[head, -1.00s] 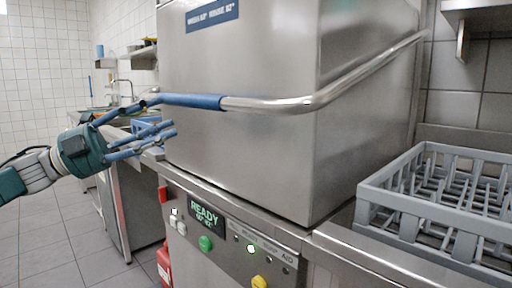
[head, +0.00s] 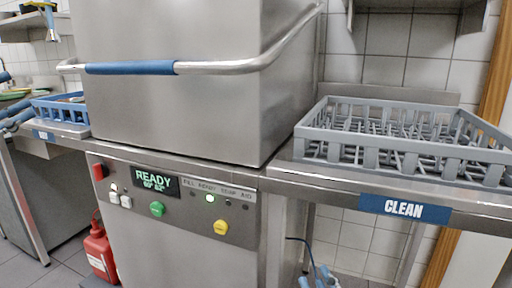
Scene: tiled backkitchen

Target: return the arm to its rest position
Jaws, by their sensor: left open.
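My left gripper (head: 16,100) shows only in part at the left edge of the head view. Its blue fingers are spread apart, with nothing seen between them; its palm is out of frame. They are beside the blue rack and left of the dishwasher handle (head: 130,68), apart from the handle. Blue fingertips of my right gripper (head: 320,277) show at the bottom edge, low in front of the counter; the rest of it is cut off, and its opening cannot be judged.
The steel dishwasher hood (head: 180,110) stands above a panel (head: 155,181) reading READY. A grey rack (head: 400,160) sits on the right counter above a CLEAN label (head: 404,208). A blue rack (head: 62,112) is at left. A red canister (head: 100,250) stands on the floor.

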